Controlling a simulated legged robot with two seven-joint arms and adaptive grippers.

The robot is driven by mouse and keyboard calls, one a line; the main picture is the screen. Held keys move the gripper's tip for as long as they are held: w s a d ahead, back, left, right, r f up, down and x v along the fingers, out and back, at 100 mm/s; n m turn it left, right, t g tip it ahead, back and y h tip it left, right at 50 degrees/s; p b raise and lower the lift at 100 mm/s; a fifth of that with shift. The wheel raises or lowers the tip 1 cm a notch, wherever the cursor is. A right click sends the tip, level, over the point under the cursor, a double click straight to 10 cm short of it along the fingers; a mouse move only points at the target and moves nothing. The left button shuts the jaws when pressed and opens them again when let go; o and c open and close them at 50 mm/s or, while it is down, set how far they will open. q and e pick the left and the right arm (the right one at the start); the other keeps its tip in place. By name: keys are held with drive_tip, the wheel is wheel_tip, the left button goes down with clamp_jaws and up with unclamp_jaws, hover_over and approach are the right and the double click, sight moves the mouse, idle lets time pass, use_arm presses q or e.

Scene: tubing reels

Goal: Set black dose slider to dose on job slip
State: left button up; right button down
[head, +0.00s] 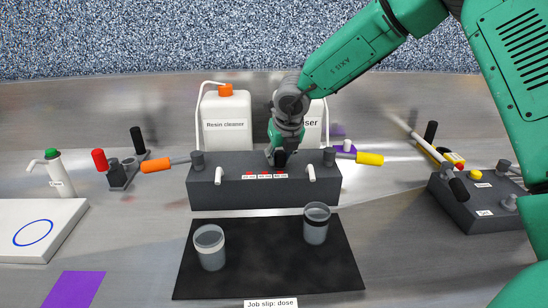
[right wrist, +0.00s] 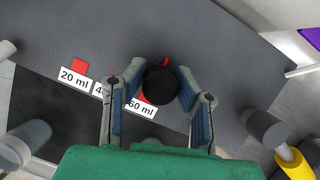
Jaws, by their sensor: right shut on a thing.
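The black dose slider knob (right wrist: 160,85) shows in the right wrist view between the fingers of my right gripper (right wrist: 160,100). That gripper is shut on it, and the knob stands beside the 60 ml label (right wrist: 141,106). In the head view my right gripper (head: 279,158) is over the dark dispenser block (head: 228,192), hiding most of the knob. The 20 ml label (right wrist: 74,78) is to the left; the middle label is partly covered by a finger. The job slip (head: 271,303) reads "Job slip: dose"; no amount is visible on it. My left gripper is out of view.
Two cups, left (head: 210,248) and right (head: 316,224), stand on the black mat (head: 265,268). An orange handle (head: 156,166) and a yellow handle (head: 370,159) stick out from the block's sides. The resin cleaner jug (head: 226,125) and a second jug stand close behind.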

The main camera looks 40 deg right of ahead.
drive_tip(key=c, duration=1.3)
unclamp_jaws()
drive_tip(key=shift+d, duration=0.2)
drive_tip(key=shift+o, duration=0.2)
drive_tip(key=shift+s+r, duration=0.1)
drive_tip(key=shift+s, duration=0.15)
drive_tip(key=shift+r, duration=0.3)
drive_tip(key=v, duration=1.1)
drive_tip(key=shift+s, duration=0.25)
drive_tip(key=shift+r, duration=0.1)
